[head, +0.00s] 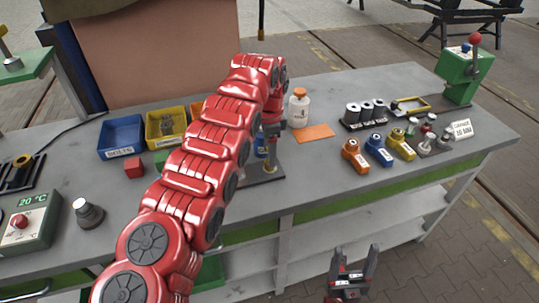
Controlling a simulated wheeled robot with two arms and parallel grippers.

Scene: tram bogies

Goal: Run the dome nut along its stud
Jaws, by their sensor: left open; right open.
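My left arm reaches across the bench and bends down, so its gripper (271,148) points at a small dark plate (264,180) near the bench's front edge. The forearm hides much of that spot. A small brass-coloured piece (270,169) shows upright at the plate, just below the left gripper; it may be the dome nut on its stud, but it is too small to tell. I cannot tell whether the gripper touches it. The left fingers are open. My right gripper (354,264) is open and empty, low in front of the bench.
The bench's right front is clear.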

